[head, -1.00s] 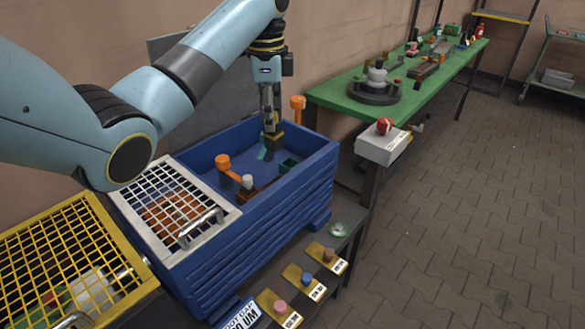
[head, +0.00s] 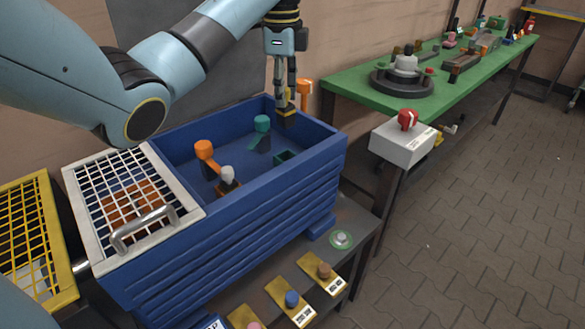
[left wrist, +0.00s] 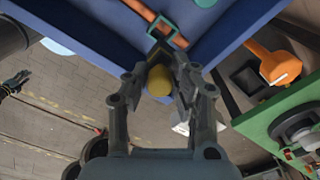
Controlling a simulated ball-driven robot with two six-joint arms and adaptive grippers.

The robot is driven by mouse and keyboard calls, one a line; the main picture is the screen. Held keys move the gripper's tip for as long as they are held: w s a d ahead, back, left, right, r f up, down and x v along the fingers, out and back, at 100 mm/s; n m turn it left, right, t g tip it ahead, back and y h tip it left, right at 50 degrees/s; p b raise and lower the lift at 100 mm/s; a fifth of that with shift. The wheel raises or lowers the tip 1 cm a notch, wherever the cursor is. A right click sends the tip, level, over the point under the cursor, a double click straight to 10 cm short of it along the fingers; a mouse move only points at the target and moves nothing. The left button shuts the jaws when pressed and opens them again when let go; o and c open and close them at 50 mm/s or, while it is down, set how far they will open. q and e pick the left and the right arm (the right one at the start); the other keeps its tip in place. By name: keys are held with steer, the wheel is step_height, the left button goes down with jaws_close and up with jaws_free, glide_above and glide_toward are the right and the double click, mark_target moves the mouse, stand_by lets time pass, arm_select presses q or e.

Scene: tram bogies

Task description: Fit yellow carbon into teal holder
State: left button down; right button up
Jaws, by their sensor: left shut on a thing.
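My left gripper (head: 285,100) is shut on the yellow carbon (head: 286,111), a dark block with a yellow band. It holds the carbon at the far right part of the blue bin. In the left wrist view the carbon (left wrist: 159,80) shows a round yellow end between the fingers. The teal holder (head: 287,156) has a small square socket and stands inside the bin, below the gripper in the picture, with a teal knob (head: 262,123) beside it. The socket (left wrist: 164,29) also shows above the fingertips in the wrist view. A small dark claw (left wrist: 15,83) there looks like my right gripper; its fingers are unclear.
The blue bin (head: 240,240) has high walls. An orange-knobbed lever (head: 204,150) and a white-topped piece (head: 227,174) stand inside it. Another orange post (head: 304,88) rises behind its far wall. A white mesh lid (head: 130,205) is at its left. A green table (head: 350,92) lies beyond.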

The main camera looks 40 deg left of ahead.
mark_target(285, 123)
arm_select(q)
steer(key=shift+w+f+b, duration=0.1)
steer(key=shift+f+b, duration=0.25)
steer(key=shift+f, duration=0.35)
step_height(285, 123, down, 6)
steer(key=shift+f+b, duration=0.1)
steer(key=shift+b, duration=0.6)
step_height(285, 123, down, 4)
steer(key=shift+f, duration=0.1)
arm_select(e)
steer(key=f, duration=0.2)
steer(key=w+f, duration=0.1)
steer(key=shift+w+a, duration=0.1)
steer(key=shift+a, duration=0.15)
steer(key=shift+d, duration=0.1)
arm_select(q)
steer(key=shift+f, duration=0.1)
steer(key=c, duration=1.1)
jaws_free()
arm_select(e)
steer(key=shift+d, duration=0.1)
